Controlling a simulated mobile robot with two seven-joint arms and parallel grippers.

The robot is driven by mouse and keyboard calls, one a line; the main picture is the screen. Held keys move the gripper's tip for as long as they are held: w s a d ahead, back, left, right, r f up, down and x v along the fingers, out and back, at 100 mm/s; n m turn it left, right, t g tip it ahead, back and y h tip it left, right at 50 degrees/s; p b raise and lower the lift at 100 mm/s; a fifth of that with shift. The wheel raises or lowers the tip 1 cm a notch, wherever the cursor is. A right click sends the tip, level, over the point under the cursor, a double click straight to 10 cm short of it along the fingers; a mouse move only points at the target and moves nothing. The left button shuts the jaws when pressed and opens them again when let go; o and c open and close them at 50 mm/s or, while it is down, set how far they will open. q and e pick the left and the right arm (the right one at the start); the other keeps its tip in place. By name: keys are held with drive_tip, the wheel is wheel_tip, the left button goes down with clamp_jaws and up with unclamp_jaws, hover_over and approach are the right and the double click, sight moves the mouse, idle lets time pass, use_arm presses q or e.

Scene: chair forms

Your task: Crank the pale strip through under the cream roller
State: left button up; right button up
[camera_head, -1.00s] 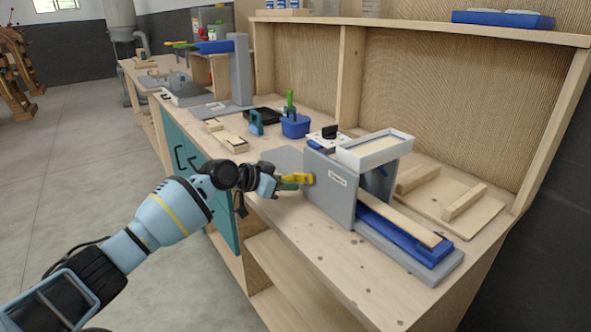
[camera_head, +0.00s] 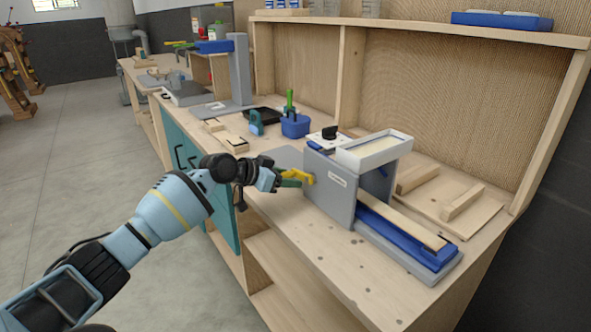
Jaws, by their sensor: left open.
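The grey machine (camera_head: 330,190) stands on the bench, with a white-framed tray (camera_head: 402,146) holding a cream surface on top. The pale strip (camera_head: 405,219) lies lengthwise on the blue bed (camera_head: 433,257) at the machine's right side; its far end goes in behind the grey side plate. I cannot make out the cream roller under the tray. A yellow crank (camera_head: 301,176) sticks out of the machine's left face. My left gripper (camera_head: 285,180) is open at the crank; whether its fingers touch it is too small to tell. My right gripper is not in view.
Wooden blocks on a board (camera_head: 462,203) lie behind the bed. A blue tub (camera_head: 295,126), a black tray (camera_head: 262,115) and a grey column (camera_head: 240,70) stand farther back. The bench front (camera_head: 330,265) is clear. A teal panel (camera_head: 192,165) hangs below the edge.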

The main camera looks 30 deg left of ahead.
use_arm(q)
drive_tip(key=s, duration=0.1)
drive_tip(key=s+a, duration=0.1)
drive_tip(key=s+p, duration=0.1)
drive_tip(key=shift+s+a, duration=0.3)
drive_tip(key=shift+s, duration=0.1)
drive_tip(key=s, duration=0.1)
drive_tip(key=s+a+p, duration=0.1)
drive_tip(key=s, duration=0.1)
drive_tip(key=shift+s+a+f, duration=0.1)
drive_tip(key=shift+s+a, duration=0.1)
drive_tip(key=shift+s, duration=0.1)
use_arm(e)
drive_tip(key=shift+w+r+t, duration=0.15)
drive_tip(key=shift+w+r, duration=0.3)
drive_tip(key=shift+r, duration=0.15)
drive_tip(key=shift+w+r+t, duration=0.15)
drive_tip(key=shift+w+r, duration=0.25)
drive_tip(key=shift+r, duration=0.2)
